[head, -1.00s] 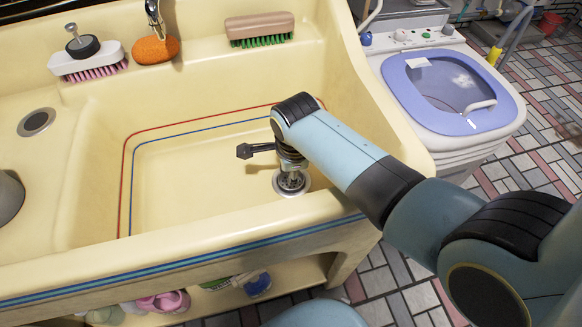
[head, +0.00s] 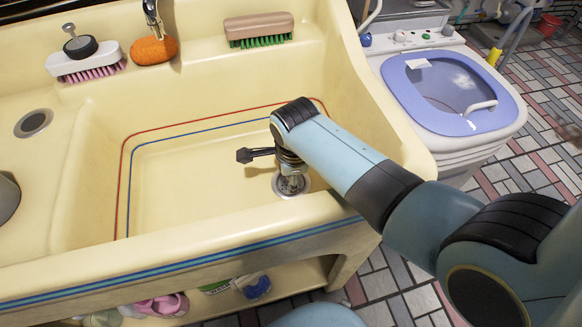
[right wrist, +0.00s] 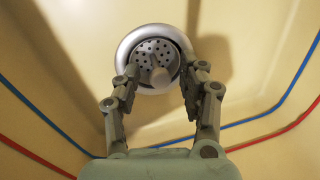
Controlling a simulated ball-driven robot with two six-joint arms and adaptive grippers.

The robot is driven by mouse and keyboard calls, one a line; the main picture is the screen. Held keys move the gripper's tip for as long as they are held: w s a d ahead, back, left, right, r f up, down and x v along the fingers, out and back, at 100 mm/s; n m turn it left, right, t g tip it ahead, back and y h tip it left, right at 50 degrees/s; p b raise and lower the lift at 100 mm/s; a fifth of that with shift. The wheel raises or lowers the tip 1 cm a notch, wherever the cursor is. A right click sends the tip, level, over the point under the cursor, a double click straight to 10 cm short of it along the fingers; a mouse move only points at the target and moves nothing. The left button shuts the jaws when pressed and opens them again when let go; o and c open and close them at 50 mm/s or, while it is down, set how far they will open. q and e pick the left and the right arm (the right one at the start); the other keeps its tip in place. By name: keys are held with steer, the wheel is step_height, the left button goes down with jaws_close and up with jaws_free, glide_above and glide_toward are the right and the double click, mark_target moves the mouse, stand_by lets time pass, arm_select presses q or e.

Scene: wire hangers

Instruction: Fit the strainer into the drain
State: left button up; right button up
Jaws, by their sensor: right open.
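The strainer, a grey metal disc with small holes and a central knob, shows in the right wrist view (right wrist: 148,51). It lies inside the drain's shiny ring (right wrist: 123,50), looking roughly centred; I cannot tell whether it sits fully down. In the head view the drain (head: 304,184) is at the right front of the sink basin, partly hidden by my right gripper (head: 291,176). In the right wrist view the right gripper's fingers (right wrist: 160,62) are open, one on each side of the strainer's knob and apart from it. My left gripper is out of view.
The cream sink (head: 200,190) has raised walls around the basin. A pink-bristled brush (head: 88,66), an orange sponge (head: 153,50) and a green-bristled brush (head: 258,30) lie on the back ledge. A washing machine (head: 455,95) stands at right. The basin's left part is clear.

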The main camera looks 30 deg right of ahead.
step_height(320, 180, up, 12)
steer(key=s, duration=0.2)
steer(key=shift+a+f, duration=0.15)
steer(key=shift+a, duration=0.2)
steer(key=shift+s, duration=0.1)
